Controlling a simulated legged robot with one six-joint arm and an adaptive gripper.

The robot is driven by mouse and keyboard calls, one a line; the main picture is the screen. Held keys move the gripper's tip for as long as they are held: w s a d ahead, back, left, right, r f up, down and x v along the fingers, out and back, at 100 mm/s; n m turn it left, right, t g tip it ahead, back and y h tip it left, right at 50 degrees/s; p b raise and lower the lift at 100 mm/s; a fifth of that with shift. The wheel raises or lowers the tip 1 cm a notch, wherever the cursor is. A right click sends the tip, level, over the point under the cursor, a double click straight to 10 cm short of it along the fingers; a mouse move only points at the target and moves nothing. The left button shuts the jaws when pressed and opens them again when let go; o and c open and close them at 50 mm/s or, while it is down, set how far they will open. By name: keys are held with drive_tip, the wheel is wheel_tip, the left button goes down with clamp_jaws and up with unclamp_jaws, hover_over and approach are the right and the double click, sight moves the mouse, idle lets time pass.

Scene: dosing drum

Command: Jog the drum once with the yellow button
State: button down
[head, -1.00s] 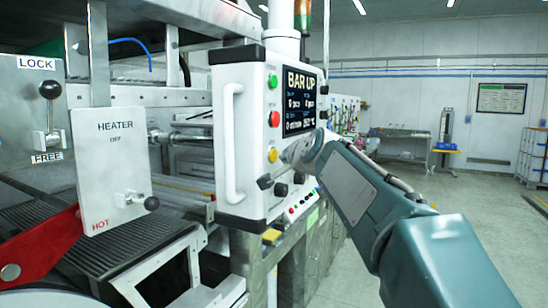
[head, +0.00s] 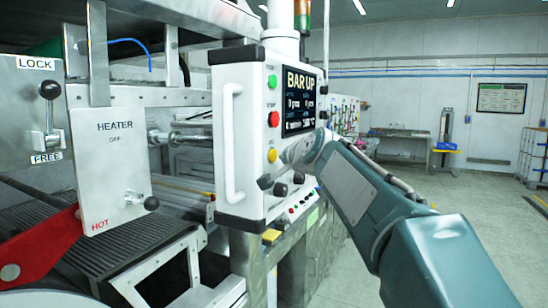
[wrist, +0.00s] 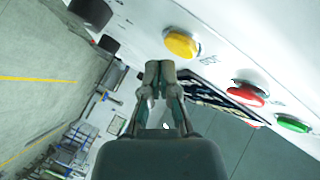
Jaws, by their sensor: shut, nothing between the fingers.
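The yellow button (head: 272,155) is on the front of the white control panel (head: 243,130), below the red and green buttons. It also shows in the wrist view (wrist: 181,45), up and right of my fingertips. The tips look apart from the button; the exact gap is hard to judge.
The red button (head: 274,119) and green button (head: 272,82) are above the yellow one. Black knobs (head: 281,190) sit close below my gripper. A white handle (head: 231,143) is on the panel's left. The display (head: 299,99) reads BAR UP. Open floor lies to the right.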

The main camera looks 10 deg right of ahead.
drive_tip(key=shift+a, duration=0.1)
drive_tip(key=shift+w+a, duration=0.2)
drive_tip(key=shift+w+a+r, duration=0.1)
drive_tip(key=shift+w+a, duration=0.1)
drive_tip(key=shift+a, duration=0.15)
idle(1.1)
drive_tip(key=shift+d, duration=0.1)
drive_tip(key=shift+s+d, duration=0.45)
drive_tip(key=shift+d, duration=0.1)
drive_tip(key=s+d, duration=0.1)
drive_tip(key=d, duration=0.1)
drive_tip(key=s+d, duration=0.2)
idle(0.7)
idle(0.3)
